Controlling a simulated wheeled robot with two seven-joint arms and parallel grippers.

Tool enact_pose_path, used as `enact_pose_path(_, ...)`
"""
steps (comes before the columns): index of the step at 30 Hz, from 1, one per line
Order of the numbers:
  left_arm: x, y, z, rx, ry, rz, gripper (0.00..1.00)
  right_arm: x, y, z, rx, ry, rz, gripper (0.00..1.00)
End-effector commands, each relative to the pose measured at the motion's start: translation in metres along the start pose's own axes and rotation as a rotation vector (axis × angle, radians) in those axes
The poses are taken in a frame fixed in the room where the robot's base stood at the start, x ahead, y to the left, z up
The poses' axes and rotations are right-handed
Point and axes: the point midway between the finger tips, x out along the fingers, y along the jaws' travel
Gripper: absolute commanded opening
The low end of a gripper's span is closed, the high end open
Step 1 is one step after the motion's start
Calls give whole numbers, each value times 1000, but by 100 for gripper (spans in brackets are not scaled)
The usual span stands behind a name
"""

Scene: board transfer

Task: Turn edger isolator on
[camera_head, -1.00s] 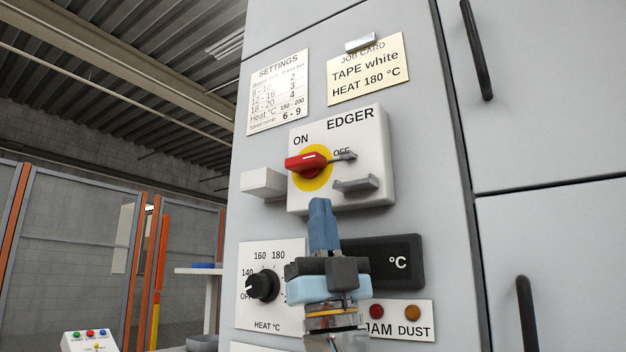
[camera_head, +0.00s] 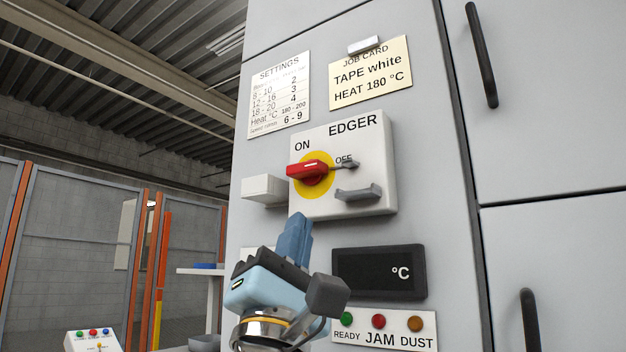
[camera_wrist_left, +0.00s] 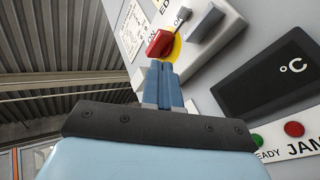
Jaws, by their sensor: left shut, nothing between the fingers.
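The EDGER isolator box (camera_head: 377,150) is on the grey cabinet front, with ON at upper left and OFF at right. Its red handle (camera_head: 307,169) lies roughly level on a yellow disc (camera_head: 318,190). A grey pin-like part (camera_head: 345,165) shows at the disc's right, by OFF, and a grey bracket (camera_head: 358,193) juts out below. My left gripper (camera_head: 299,220) is shut and empty, its blue fingers pointing up just below the box, apart from the handle in the head view. In the left wrist view the fingertips (camera_wrist_left: 161,66) appear just below the red handle (camera_wrist_left: 160,42). My right gripper is out of view.
A white block (camera_head: 264,190) juts out left of the box. Below are a dark °C display (camera_head: 375,274) and a READY, JAM, DUST lamp panel (camera_head: 395,343). A settings sheet (camera_head: 280,95) and a job card (camera_head: 370,72) are above. Door handles (camera_head: 481,55) project at right.

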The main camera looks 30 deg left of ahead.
Motion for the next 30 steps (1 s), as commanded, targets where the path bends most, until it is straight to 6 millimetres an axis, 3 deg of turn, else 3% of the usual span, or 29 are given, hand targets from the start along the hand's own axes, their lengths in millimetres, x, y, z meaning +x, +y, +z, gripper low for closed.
enact_pose_path(9,-26,1,-2,-876,55,-147,0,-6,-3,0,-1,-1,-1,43)
enact_pose_path(15,-36,-1,-4,-1201,103,-194,0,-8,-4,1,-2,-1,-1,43)
enact_pose_path(20,-39,-1,-4,-1291,118,-206,0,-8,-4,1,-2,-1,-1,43)
enact_pose_path(30,-38,-2,-4,-1295,119,-206,0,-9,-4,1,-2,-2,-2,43)
